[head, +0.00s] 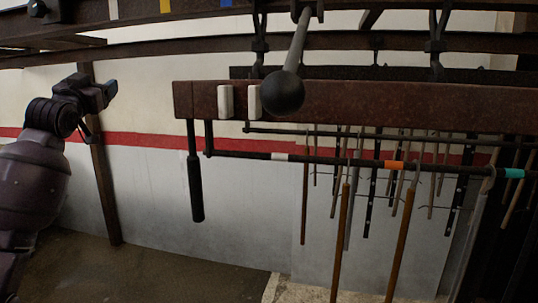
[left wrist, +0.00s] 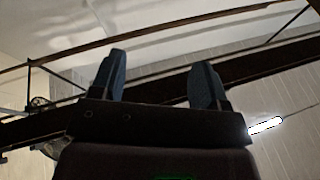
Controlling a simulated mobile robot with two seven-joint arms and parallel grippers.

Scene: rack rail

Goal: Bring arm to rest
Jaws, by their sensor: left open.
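My left arm comes in from the left in the head view, bent upward. My left gripper (head: 108,90) is at its upper end, in front of the pale wall and left of the brown beam. The left wrist view shows the two dark blue fingers of this gripper (left wrist: 160,66) standing apart with nothing between them. The gripper looks clear of the beam, with a gap between them. My right gripper is not in view.
A brown beam (head: 400,106) crosses the right side, with a grey rod ending in a black ball (head: 283,93) before it. Below hangs a dark rail (head: 340,160) with coloured bands and several hanging rods. A dark post (head: 103,180) stands behind my left arm. Rails run overhead.

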